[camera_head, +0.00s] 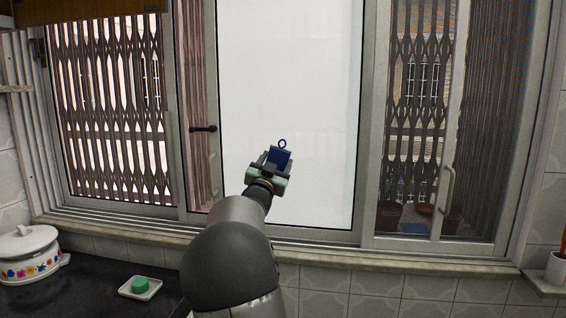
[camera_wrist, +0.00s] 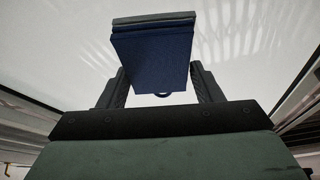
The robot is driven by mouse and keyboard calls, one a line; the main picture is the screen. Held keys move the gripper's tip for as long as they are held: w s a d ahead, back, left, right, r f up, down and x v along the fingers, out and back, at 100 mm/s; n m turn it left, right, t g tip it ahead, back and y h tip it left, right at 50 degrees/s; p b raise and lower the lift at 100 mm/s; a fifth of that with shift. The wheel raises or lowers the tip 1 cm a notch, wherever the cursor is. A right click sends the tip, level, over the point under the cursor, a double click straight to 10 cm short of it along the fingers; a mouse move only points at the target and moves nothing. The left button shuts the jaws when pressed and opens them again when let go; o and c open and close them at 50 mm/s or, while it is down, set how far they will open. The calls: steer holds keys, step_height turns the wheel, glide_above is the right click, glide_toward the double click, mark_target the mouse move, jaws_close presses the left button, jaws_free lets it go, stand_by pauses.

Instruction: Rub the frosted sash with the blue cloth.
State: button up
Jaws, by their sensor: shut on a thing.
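The frosted sash (camera_head: 292,75) is the pale, opaque middle pane of the window, in a light frame. It also fills the background of the wrist view (camera_wrist: 245,50). The blue cloth (camera_head: 279,156) is a folded dark-blue pad with a small loop at its top in the head view. My gripper (camera_head: 270,165) is shut on the cloth and holds it in front of the lower left part of the sash. In the wrist view the cloth (camera_wrist: 153,62) sits between the two dark fingers. I cannot tell whether the cloth touches the pane.
Clear panes with lattice grilles flank the sash. A black window handle (camera_head: 203,128) is to its left. The sill (camera_head: 330,256) runs below. A white pot (camera_head: 30,254) and a dish with a green sponge (camera_head: 140,286) stand on the dark counter.

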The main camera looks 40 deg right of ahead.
steer(key=shift+w+a, duration=0.55)
steer(key=shift+w, duration=0.1)
steer(key=shift+s+a+b, duration=0.55)
steer(key=shift+s+a, duration=0.15)
steer(key=shift+a, duration=0.15)
steer(key=shift+s+a+b, duration=0.7)
steer(key=shift+s+a, duration=0.5)
steer(key=shift+a, duration=0.3)
steer(key=shift+s+a+b, duration=0.5)
steer(key=shift+s+a, duration=0.45)
steer(key=shift+a, duration=0.2)
